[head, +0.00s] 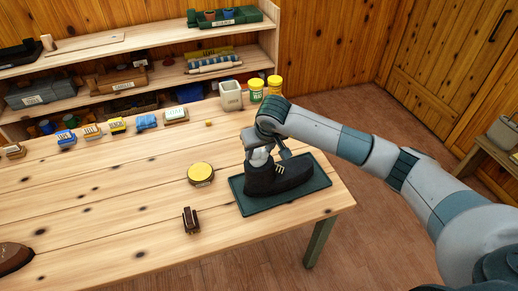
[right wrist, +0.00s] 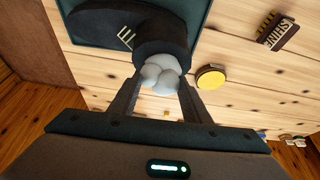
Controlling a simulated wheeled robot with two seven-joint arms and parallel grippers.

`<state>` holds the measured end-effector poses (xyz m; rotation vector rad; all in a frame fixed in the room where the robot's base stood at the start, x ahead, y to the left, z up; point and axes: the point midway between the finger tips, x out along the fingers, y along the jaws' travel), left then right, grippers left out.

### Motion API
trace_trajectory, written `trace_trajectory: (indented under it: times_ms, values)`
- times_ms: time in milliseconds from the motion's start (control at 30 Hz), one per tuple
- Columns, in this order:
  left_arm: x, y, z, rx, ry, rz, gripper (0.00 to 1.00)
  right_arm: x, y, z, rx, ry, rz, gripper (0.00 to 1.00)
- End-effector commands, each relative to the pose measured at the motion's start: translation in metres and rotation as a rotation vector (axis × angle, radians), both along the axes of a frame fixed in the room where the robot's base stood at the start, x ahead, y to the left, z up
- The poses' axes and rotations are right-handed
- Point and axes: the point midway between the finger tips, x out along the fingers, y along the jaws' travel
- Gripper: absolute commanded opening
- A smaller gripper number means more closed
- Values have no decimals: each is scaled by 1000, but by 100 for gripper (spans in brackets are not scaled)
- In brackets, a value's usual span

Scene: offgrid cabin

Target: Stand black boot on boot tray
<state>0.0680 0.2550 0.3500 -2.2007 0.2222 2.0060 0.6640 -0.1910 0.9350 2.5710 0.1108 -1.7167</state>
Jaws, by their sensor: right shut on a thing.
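The black boot (head: 262,181) is upright over the dark green boot tray (head: 318,184), its toe pointing right in the head view. I cannot tell whether its sole touches the tray. White stuffing shows in the boot's opening, also in the right wrist view (right wrist: 160,72). My right gripper (head: 266,150) is shut on the boot at its top, with a finger on each side in the right wrist view (right wrist: 160,98). The boot's shaft (right wrist: 163,38) and part of the tray (right wrist: 85,40) show there. My left gripper is out of view.
A yellow-lidded tin (head: 200,173) and a brown brush (head: 191,220) lie left of the tray on the wooden table (head: 110,215). A white container (head: 230,96) and yellow-lidded jars (head: 256,90) stand behind. A brown object (head: 14,256) lies at the near left.

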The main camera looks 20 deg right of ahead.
Motion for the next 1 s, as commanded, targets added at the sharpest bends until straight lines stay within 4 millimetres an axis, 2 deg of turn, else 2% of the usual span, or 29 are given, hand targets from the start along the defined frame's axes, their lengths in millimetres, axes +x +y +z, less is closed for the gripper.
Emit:
trace_trajectory:
  times_ms: [300,333,400,867,1000]
  values:
    - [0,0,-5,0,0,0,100,0,0,-3,0,-1,0,0]
    - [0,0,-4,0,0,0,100,0,0,-3,0,1,0,51]
    - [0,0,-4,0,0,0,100,0,0,-2,0,1,0,62]
    - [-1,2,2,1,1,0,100,0,0,2,0,1,0,62]
    - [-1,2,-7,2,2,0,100,-4,-1,13,-1,-4,0,62]
